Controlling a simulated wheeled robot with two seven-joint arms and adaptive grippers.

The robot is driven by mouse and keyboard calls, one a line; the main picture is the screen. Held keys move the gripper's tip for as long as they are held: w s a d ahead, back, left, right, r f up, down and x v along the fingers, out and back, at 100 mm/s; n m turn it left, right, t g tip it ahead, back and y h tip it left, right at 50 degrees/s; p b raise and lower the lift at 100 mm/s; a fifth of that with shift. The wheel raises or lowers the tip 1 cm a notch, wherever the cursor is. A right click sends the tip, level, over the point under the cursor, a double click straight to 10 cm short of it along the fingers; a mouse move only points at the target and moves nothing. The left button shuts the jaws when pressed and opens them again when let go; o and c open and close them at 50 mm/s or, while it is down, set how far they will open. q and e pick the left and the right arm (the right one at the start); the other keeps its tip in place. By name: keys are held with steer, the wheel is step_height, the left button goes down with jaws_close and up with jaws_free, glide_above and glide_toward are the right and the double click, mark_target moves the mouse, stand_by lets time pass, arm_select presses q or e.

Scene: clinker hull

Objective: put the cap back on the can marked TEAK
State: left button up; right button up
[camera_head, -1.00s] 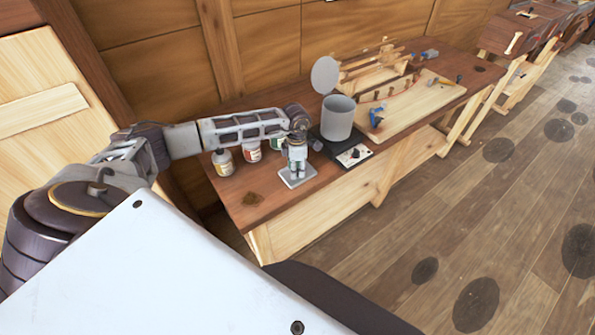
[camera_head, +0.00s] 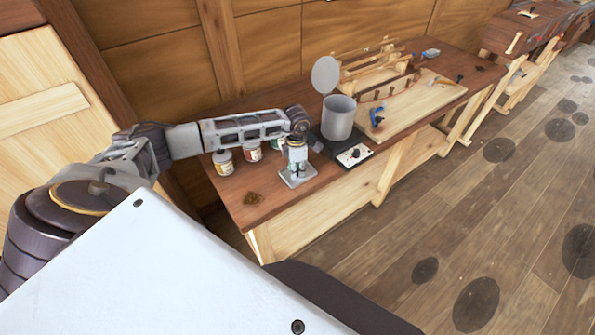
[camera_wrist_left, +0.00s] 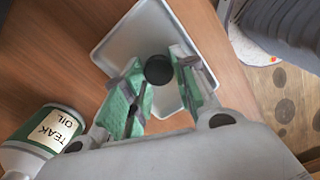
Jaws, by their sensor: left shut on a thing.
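The TEAK OIL can (camera_wrist_left: 48,135), white and green with a cream label, shows at the lower left of the left wrist view. A dark round cap (camera_wrist_left: 158,70) sits between the fingertips of my left gripper (camera_wrist_left: 155,88), which is shut on it. Behind the cap is a pale grey tray (camera_wrist_left: 128,35) on the wooden bench. In the head view my left gripper (camera_head: 297,158) is over the small tray (camera_head: 291,183) near the bench's front edge; the cap is too small to make out there. The can lies left of the gripper in the wrist view. My right gripper is out of view.
Two small cans, one with a yellowish label (camera_head: 223,162) and one with a red label (camera_head: 251,152), stand left of the gripper. A grey pot (camera_head: 338,118) and a black device (camera_head: 354,154) are close on the right. The bench's front left (camera_head: 240,212) is mostly clear.

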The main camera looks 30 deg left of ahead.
arm_select(q)
step_height(320, 180, up, 10)
steer(key=b, duration=0.2)
stand_by(0.6)
